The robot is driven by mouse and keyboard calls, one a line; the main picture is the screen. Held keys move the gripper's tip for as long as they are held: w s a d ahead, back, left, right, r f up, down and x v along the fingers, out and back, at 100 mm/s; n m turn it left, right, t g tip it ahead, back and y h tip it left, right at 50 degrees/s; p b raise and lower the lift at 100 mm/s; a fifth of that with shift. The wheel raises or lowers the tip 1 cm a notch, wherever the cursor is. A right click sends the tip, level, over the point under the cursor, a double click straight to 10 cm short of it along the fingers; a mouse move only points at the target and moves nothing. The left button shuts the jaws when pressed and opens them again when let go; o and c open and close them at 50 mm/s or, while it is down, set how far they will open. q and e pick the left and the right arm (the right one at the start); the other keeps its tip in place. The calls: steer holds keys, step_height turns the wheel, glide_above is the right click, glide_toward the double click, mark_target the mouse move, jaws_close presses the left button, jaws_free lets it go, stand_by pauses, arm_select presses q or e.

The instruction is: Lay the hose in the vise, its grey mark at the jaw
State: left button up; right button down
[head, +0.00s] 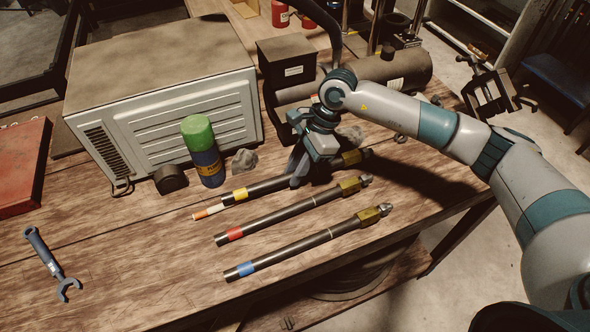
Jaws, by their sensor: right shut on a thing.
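Three dark hoses with brass-coloured fittings lie side by side on the wooden bench in the head view: one with a yellow band (240,194), one with a red band (235,234) and one with a blue band (246,268). My right gripper (297,180) points down and is shut on the yellow-banded hose, near its middle. The fingers cover part of this hose, and I cannot make out a grey mark on it. The other two show a thin pale line along their length. My left gripper is out of view.
A green-and-blue can (204,150) and a grey-white machine (165,100) stand behind the hoses. An orange-and-white stick (208,211) lies at the held hose's left end. A wrench (50,262) lies at left.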

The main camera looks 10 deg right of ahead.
steer(key=shift+f, duration=0.1)
steer(key=c, duration=1.6)
jaws_free()
steer(key=shift+r+p, duration=0.8)
steer(key=shift+p, duration=0.25)
steer(key=shift+b+v, duration=3.3)
steer(key=shift+v, duration=2.5)
